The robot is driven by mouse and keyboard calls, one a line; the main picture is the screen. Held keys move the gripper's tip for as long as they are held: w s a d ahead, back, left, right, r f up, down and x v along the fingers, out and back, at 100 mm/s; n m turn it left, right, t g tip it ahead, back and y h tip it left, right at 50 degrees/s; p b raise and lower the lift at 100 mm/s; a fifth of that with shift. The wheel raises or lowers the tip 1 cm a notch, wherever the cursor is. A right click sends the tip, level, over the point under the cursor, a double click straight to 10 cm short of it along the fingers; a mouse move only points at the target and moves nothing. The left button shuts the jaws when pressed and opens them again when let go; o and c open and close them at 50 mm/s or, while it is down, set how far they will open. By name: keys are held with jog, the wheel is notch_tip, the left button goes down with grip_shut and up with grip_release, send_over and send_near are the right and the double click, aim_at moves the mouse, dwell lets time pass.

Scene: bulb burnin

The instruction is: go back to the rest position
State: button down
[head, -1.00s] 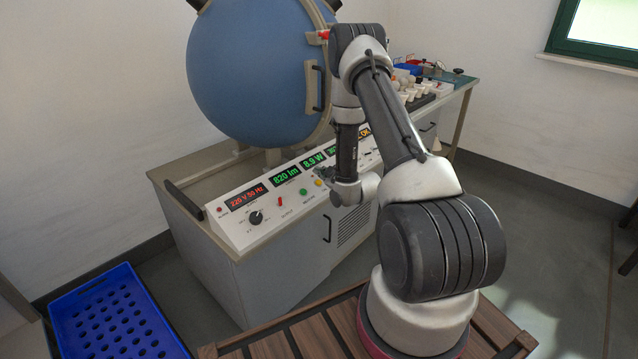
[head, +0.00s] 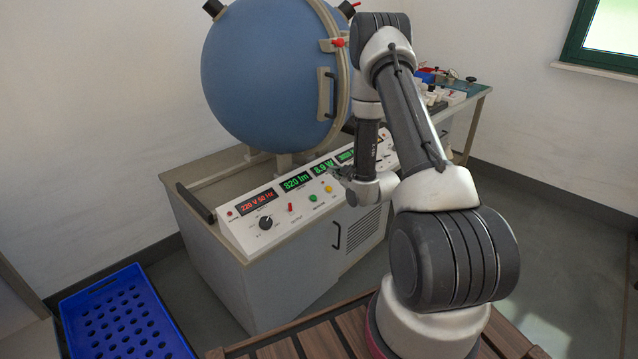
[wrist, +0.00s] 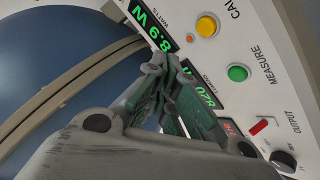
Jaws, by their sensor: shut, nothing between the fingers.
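My gripper (head: 342,172) is shut and empty. In the head view it hangs just in front of the sloped control panel (head: 252,222), near the green and yellow buttons. In the wrist view my gripper (wrist: 165,75) points at the panel, with its fingers partly covering the green displays. A green MEASURE button (wrist: 238,73), a yellow button (wrist: 206,26) and a red switch (wrist: 259,127) are clear of the fingers. I cannot tell whether the fingertips touch the panel.
The big blue sphere (head: 265,75) with its closed door and handle stands behind the panel. A blue perforated crate (head: 125,320) is on the floor at left. A bench (head: 470,100) with small items is behind my arm. Grey floor is free at right.

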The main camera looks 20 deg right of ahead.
jog(key=s+d+f+m+g+h, duration=0.1)
jog(key=s+f+m+g, duration=0.2)
jog(key=s+f+g, duration=0.5)
jog(key=s+d+m+g, duration=0.1)
jog(key=s+m+g, duration=0.1)
jog(key=s, duration=0.5)
jog(key=s+a+r+m, duration=0.1)
jog(key=s+a+r, duration=0.2)
jog(key=s+r, duration=0.5)
jog(key=s+a+r+m, duration=0.1)
jog(key=s+a+r, duration=0.3)
jog(key=r, duration=1.4)
jog(key=s+a+r+m, duration=0.1)
jog(key=s+a+r, duration=0.3)
jog(key=s+r, duration=0.8)
jog(key=shift+s+a+r+m+h, duration=0.15)
jog(key=shift+s+r+m+h, duration=0.15)
jog(key=shift+r, duration=0.65)
